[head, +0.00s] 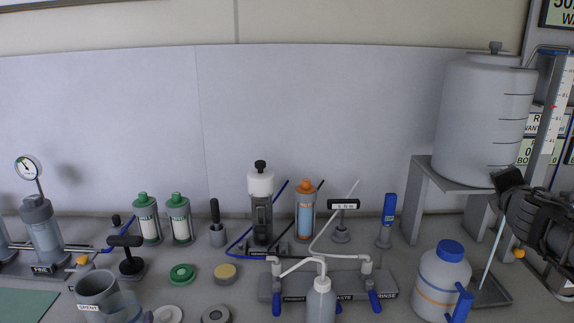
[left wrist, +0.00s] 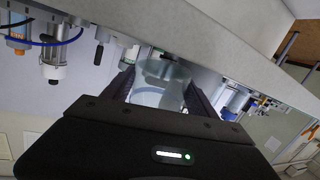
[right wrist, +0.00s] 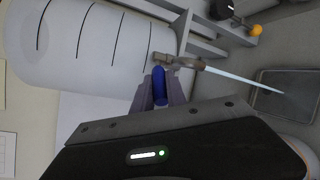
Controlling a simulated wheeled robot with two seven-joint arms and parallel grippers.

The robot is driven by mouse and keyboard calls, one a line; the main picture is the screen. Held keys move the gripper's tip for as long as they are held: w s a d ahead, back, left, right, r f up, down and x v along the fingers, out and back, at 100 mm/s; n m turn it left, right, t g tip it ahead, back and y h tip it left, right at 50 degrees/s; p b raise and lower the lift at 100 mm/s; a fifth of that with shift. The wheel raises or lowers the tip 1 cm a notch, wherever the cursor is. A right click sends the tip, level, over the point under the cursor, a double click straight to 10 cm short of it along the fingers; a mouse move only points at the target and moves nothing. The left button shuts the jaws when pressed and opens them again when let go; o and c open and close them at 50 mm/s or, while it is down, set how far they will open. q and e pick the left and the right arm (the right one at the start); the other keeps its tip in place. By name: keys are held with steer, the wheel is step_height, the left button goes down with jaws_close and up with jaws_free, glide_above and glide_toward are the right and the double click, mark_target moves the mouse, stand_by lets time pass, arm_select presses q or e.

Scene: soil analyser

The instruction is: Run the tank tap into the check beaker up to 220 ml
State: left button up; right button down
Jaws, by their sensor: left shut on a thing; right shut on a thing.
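The white tank (head: 485,115) stands on a grey stand at the right. My right gripper (head: 508,182) is at its tap. In the right wrist view the jaws (right wrist: 162,92) are shut on the blue tap lever (right wrist: 159,84). A thin pale stream (right wrist: 240,78) runs from the metal spout (right wrist: 178,61) down to the dark drip tray (right wrist: 290,95); no beaker is under it. My left gripper (left wrist: 162,88) is shut on the clear check beaker (left wrist: 160,97). Its level and marks cannot be read. A clear form at the head view's lower left (head: 130,304) looks like this beaker.
A white jug with a blue lid (head: 441,283) stands left of the drip tray (head: 491,293). The grey SPENT cup (head: 97,291) is at the lower left. A wash bottle (head: 321,301) and the rinse manifold (head: 350,285) fill the front middle.

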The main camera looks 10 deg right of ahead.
arm_select(q)
steer(key=shift+a, duration=0.1)
arm_select(e)
steer(key=shift+f, duration=0.1)
steer(key=c, duration=1.3)
jaws_free()
steer(key=shift+c, duration=0.2)
